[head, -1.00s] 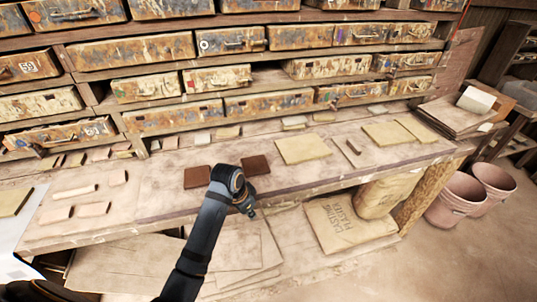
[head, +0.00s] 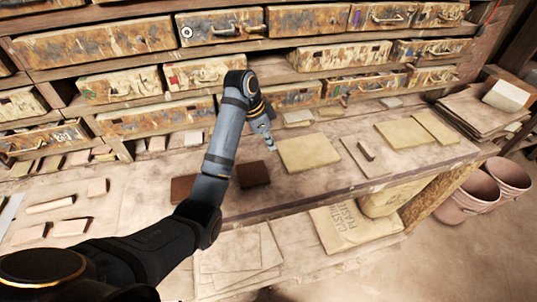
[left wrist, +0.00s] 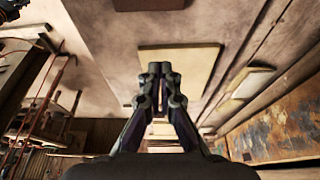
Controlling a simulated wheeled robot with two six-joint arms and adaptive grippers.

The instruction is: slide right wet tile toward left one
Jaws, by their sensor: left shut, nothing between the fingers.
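The right wet tile (head: 253,173) is a dark brown square lying flat on the worktable. The left wet tile (head: 182,188), also dark brown, lies to its left with a gap between; my left arm partly hides it. My left gripper (head: 271,146) is shut and empty, pointing down behind and slightly right of the right wet tile, apart from it in the picture. Its closed fingertips also show in the left wrist view (left wrist: 160,68), in front of a pale yellow slab (left wrist: 185,60). My right gripper is not in view.
A large yellowish slab (head: 308,153) lies just right of my gripper. Shelves of paint-stained drawers (head: 350,55) rise behind the table. Small pale tiles lie at left, and a small dark bar (head: 366,151) at right. Pink buckets (head: 468,197) stand on the floor.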

